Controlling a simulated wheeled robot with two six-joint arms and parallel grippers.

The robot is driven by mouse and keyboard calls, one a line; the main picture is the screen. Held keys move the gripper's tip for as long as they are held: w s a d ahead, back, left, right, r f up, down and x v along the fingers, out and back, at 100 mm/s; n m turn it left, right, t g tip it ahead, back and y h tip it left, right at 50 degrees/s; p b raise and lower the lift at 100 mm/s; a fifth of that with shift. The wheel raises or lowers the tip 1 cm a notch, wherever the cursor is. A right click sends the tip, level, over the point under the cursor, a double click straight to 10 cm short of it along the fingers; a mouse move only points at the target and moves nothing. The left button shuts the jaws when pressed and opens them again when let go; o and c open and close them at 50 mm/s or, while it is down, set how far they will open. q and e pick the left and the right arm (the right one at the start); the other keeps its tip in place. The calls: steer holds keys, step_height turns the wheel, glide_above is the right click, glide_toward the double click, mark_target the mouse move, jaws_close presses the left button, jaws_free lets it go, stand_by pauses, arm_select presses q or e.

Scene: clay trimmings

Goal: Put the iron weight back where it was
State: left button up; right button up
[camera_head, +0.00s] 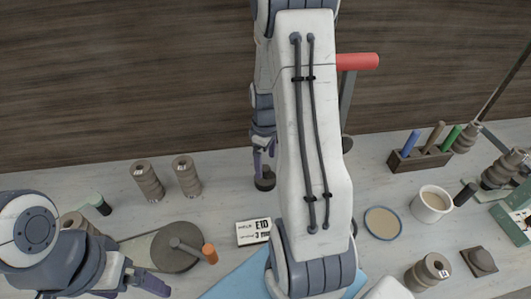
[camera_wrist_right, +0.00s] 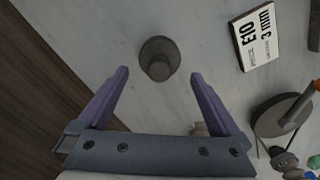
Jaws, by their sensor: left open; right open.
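The iron weight (camera_head: 265,183) looks like a small dark round piece with a narrower knob on top. It stands upright on the pale table near the wall, partly hidden by my right gripper (camera_head: 264,158) in the head view. In the right wrist view the weight (camera_wrist_right: 159,48) lies just ahead of the open fingertips (camera_wrist_right: 159,74), centred between them, with bare table around it. The fingers do not appear to touch it. My left gripper (camera_head: 131,284) is open and empty at the lower left, near a grey disc.
A white card marked E10 (camera_head: 253,226) lies in front of the weight. The grey disc (camera_head: 170,258) carries an orange-tipped tool (camera_head: 209,253). Two ribbed cylinders (camera_head: 148,181) (camera_head: 187,176) stand to the left. A blue-rimmed dish (camera_head: 383,223), a cup (camera_head: 432,206) and a tool block (camera_head: 420,159) are right.

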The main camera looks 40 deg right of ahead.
mark_target(265, 167)
step_height(265, 167, up, 4)
steer(key=shift+r, duration=0.1)
stand_by(0.4)
steer(key=shift+f+p, duration=0.3)
steer(key=shift+f, duration=3.75)
